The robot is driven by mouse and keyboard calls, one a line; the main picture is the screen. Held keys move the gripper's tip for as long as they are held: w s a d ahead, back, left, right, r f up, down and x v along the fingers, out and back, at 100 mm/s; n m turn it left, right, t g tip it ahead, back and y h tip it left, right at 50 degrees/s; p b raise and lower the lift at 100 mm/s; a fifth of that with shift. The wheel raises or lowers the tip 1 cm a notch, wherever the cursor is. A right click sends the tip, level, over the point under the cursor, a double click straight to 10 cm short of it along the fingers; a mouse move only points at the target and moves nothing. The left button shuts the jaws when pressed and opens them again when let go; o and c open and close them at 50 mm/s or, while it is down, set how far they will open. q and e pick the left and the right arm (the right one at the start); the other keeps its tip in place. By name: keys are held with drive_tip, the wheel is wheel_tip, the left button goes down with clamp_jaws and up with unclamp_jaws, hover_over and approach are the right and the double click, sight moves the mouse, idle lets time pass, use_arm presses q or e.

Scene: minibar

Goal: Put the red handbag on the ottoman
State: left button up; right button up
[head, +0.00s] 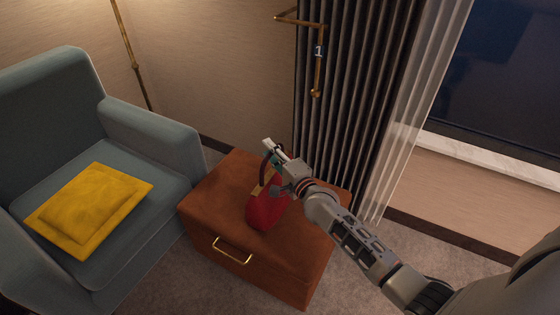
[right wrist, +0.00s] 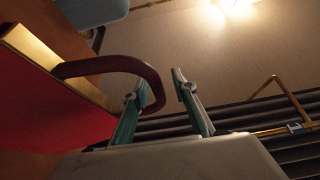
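The red handbag (head: 267,208) stands on the brown leather ottoman (head: 205,200), a boxy piece with a brass handle on its front. The bag has a gold-coloured top edge and a dark handle. In the right wrist view the red bag (right wrist: 50,105) is at the left, with its dark red-brown handle (right wrist: 115,65) arching to one of my fingers. My right gripper (head: 270,152) is above the bag at the handle. In the wrist view its two fingers (right wrist: 182,85) are apart, with nothing clamped between the tips. Its arm partly hides the bag. My left gripper is not in view.
A blue-grey armchair (head: 150,130) with a yellow cushion (head: 88,208) stands left of the ottoman. Dark curtains (head: 345,90) and a brass rod (head: 318,70) are behind it. Bare ottoman top shows left of the bag.

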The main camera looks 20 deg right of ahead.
drive_tip(key=s+d+p, duration=0.2)
drive_tip(key=s, duration=0.9)
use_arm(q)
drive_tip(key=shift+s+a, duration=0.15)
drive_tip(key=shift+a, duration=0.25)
use_arm(e)
drive_tip(key=s+a+f+n+g, duration=0.2)
drive_tip(key=s+f+n, duration=0.2)
drive_tip(key=s+n, duration=0.3)
drive_tip(key=s+a+f+n+g, duration=0.2)
drive_tip(key=s+f+n, duration=0.2)
drive_tip(key=s, duration=1)
drive_tip(key=s+a+f+n+g, duration=0.2)
drive_tip(key=s+f+n+g, duration=0.1)
drive_tip(key=s+n, duration=0.7)
drive_tip(key=shift+s+f+h, duration=0.4)
drive_tip(key=shift+s, duration=0.1)
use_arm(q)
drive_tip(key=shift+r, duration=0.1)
use_arm(e)
drive_tip(key=shift+a, duration=0.1)
